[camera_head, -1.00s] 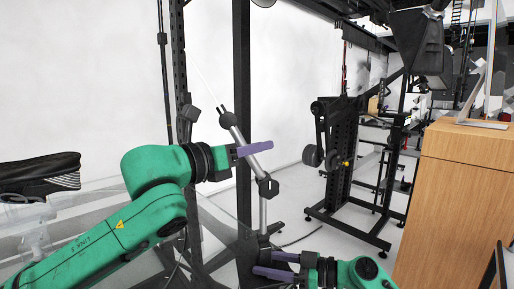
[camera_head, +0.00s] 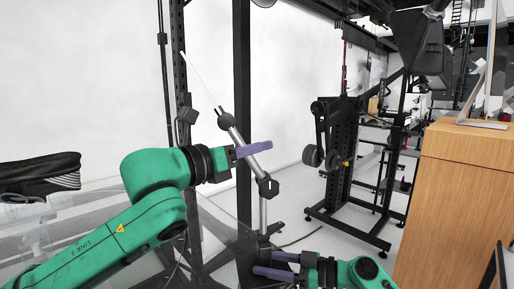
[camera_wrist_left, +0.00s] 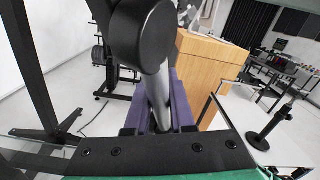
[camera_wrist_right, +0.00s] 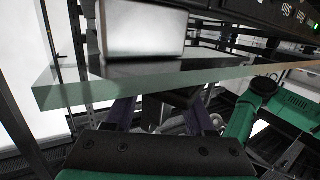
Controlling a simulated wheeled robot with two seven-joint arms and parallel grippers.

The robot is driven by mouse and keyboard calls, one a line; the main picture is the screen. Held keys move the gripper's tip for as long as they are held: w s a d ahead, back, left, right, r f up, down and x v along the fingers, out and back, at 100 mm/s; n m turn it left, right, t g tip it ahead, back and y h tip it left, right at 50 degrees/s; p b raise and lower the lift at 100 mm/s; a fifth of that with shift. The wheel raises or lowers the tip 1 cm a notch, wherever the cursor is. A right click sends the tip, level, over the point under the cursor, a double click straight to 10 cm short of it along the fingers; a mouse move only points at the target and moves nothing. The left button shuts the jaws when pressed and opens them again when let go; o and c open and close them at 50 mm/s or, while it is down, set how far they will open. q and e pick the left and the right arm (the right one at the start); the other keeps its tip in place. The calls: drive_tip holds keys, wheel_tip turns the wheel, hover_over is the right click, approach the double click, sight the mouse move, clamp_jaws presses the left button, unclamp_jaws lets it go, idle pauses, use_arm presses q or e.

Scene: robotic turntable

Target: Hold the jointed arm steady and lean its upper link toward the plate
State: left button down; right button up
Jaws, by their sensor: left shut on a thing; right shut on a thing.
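The jointed arm has a grey lower post (camera_head: 263,212), a dark middle joint (camera_head: 268,187) and a grey upper link (camera_head: 237,133) tilted up and left. A thin pale rod (camera_head: 200,80) continues from its top. My left gripper (camera_head: 255,149) is shut on the upper link above the middle joint; the left wrist view shows the link (camera_wrist_left: 157,95) between the purple fingers. My right gripper (camera_head: 275,264) is low at the post's foot, shut on the dark base (camera_wrist_right: 182,97), partly hidden.
A black upright frame post (camera_head: 243,60) stands behind the jointed arm. A glass edge (camera_wrist_right: 150,86) crosses close in the right wrist view. Open floor lies between post and stand.

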use_arm(q)
drive_tip(key=shift+s+a+f+n+t+h, duration=0.15)
drive_tip(key=shift+a+f+n+t+h, duration=0.05)
drive_tip(key=shift+a+n+t+h, duration=0.3)
drive_tip(key=shift+s+a+f+n+t+h, duration=0.1)
drive_tip(key=shift+a+f+n+t+h, duration=0.1)
drive_tip(key=shift+a+n+t+h, duration=0.3)
drive_tip(key=shift+d, duration=0.1)
drive_tip(key=c, duration=0.8)
unclamp_jaws()
drive_tip(key=shift+o, duration=0.2)
drive_tip(key=v, duration=1.2)
drive_tip(key=shift+d, duration=0.1)
use_arm(e)
drive_tip(key=o, duration=1.1)
drive_tip(key=shift+c, duration=0.2)
